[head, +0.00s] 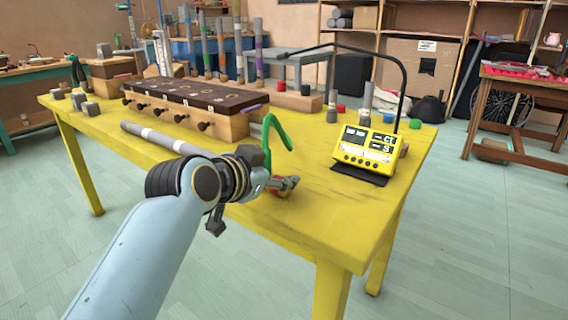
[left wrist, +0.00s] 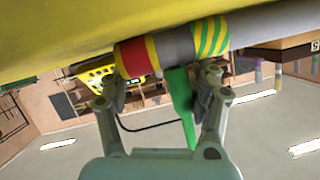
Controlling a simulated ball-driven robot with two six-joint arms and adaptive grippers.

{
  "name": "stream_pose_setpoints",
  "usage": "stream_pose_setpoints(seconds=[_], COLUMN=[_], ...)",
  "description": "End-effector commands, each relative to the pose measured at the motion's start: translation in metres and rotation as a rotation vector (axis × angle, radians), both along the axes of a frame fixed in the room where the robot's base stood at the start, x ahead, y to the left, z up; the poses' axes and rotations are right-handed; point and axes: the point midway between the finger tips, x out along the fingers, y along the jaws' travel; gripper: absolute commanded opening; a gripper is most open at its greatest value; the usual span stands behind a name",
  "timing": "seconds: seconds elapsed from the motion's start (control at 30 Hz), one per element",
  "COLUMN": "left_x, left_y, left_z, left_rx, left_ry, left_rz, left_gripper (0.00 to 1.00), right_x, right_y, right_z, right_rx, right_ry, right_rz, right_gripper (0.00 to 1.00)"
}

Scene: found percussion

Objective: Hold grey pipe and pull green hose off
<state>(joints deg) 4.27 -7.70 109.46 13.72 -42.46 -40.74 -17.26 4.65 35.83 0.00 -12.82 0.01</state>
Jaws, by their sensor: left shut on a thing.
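The grey pipe (head: 152,136) lies along the yellow table's near side, its middle hidden behind my left arm. In the left wrist view the pipe (left wrist: 178,48) shows a red and yellow end and a green-yellow striped band. The green hose (head: 267,135) stands up and bends over like a hook above the pipe's near end; it also shows in the left wrist view (left wrist: 180,105). My left gripper (head: 287,184) is shut on the pipe by its banded end, though the contact is unclear. Its fingers lie either side of the hose. My right gripper is out of view.
The yellow table (head: 325,215) carries a yellow meter (head: 365,145) with a black curved arm to the right of the hose. A wooden box with a dark top (head: 190,95) stands behind the pipe. Colored upright tubes stand at the back. The table's front right is clear.

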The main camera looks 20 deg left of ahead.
Motion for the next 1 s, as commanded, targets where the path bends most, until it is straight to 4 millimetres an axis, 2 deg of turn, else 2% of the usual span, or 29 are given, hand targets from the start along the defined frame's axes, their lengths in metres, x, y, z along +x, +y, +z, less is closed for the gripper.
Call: stream_pose_setpoints(seconds=[0.03,0.2,0.23,0.47,0.77,0.87,1.0], left_x=[-0.003,-0.003,-0.003,-0.003,-0.004,-0.012,-0.036], left_y=[0.0,0.001,0.001,0.0,0.0,0.002,0.008], left_z=[-0.011,-0.011,-0.011,-0.011,-0.008,-0.005,0.006], left_rx=[0.008,0.008,0.008,0.005,0.004,0.004,0.004], left_ry=[0.024,0.024,0.024,0.023,0.019,0.019,0.016], left_rz=[-0.002,-0.002,-0.002,-0.003,-0.002,-0.002,-0.001], left_gripper=[0.25,0.25,0.64,0.92,0.92,0.92,0.92], right_x=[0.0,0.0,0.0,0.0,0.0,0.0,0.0], right_y=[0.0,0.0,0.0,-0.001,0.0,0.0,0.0], right_z=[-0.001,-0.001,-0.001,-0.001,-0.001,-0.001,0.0], right_rx=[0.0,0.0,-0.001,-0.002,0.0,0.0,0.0], right_ry=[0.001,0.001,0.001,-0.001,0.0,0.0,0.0], right_rz=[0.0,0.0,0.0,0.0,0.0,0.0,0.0], right_gripper=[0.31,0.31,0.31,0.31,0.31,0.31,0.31])
